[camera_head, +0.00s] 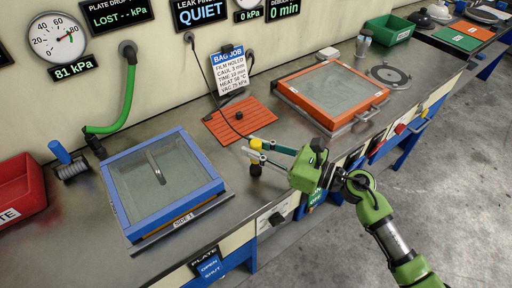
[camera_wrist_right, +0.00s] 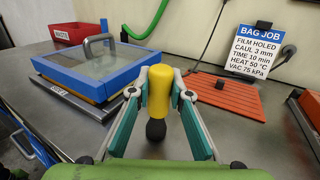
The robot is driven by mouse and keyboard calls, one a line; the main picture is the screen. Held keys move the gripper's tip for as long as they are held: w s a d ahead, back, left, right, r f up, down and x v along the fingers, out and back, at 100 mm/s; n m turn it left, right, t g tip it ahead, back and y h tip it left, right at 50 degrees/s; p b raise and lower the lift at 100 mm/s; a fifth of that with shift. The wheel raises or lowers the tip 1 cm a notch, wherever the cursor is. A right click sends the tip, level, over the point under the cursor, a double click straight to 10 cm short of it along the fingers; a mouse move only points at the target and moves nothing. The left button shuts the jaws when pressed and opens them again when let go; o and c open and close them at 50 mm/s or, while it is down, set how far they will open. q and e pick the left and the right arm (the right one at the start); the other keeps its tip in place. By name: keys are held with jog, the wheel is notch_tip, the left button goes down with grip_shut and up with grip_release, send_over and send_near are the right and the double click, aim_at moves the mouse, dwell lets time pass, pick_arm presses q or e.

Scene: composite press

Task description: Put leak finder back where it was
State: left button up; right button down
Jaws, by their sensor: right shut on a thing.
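The leak finder, a yellow cylinder with a dark rounded lower end (camera_wrist_right: 158,92), stands upright between the fingertips of my right gripper (camera_wrist_right: 160,88). In the head view the leak finder (camera_head: 256,145) is above the front part of the steel bench, between the blue-framed press and the orange mat. My right gripper (camera_head: 258,156) is shut on it, with the arm coming in from the lower right. I cannot tell whether the dark end touches the bench. An orange ribbed mat (camera_head: 228,128) lies behind the gripper. My left gripper is not in view.
The blue-framed glass lid (camera_head: 205,190) is at left and the orange-framed lid (camera_head: 380,98) at right. A black knob on a cord (camera_head: 239,115) rests on the mat by the Bag Job card (camera_head: 229,70). A red bin (camera_head: 18,188) stands far left. Bench around the mat is clear.

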jog(key=shift+f+b, duration=0.2)
jog(key=shift+b, duration=0.1)
jog(key=c, duration=1.9)
grip_release()
jog(key=shift+r, duration=0.1)
jog(key=shift+r+p, duration=0.2)
jog(key=shift+p, duration=0.15)
jog(key=b+v, duration=0.1)
jog(key=v, duration=0.2)
jog(key=b+v, duration=0.1)
jog(key=v, duration=0.3)
jog(key=b+v, duration=0.1)
jog(key=v, duration=0.2)
jog(key=shift+s+d+f+b, duration=0.15)
jog(key=shift+d+f+b, duration=0.1)
jog(key=shift+d+b, duration=0.05)
jog(key=shift+s+d+r, duration=0.2)
jog(key=shift+s+d, duration=0.1)
jog(key=shift+d, duration=0.35)
